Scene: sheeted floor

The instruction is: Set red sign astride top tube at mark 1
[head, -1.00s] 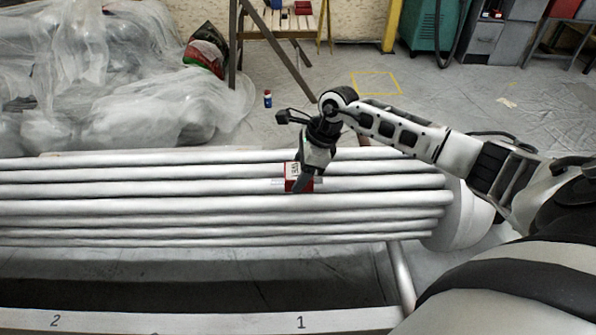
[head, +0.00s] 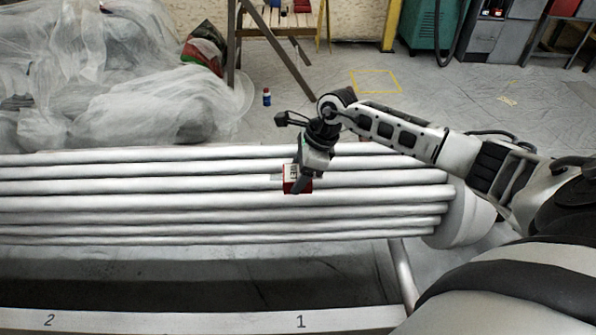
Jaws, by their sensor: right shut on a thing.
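The red sign (head: 291,185), with a white lettered panel on its upper part, is at the stacked white tubes (head: 150,187), roughly in line with the mark 1 (head: 300,321) on the front white rail. My right gripper (head: 299,186) points down and is shut on the sign, partly covering its right side. The sign appears upright over a tube in the upper part of the stack. I cannot tell whether it touches the tube or is seated astride it. The mark 2 (head: 49,320) is further left on the rail. My left gripper is not in view.
The white rail (head: 180,321) runs along the front, with a dark gap behind it. Plastic-covered bulk (head: 120,80) lies behind the tubes at left. A small blue bottle (head: 267,97) and a wooden trestle (head: 275,40) stand behind. The floor at back right is mostly clear.

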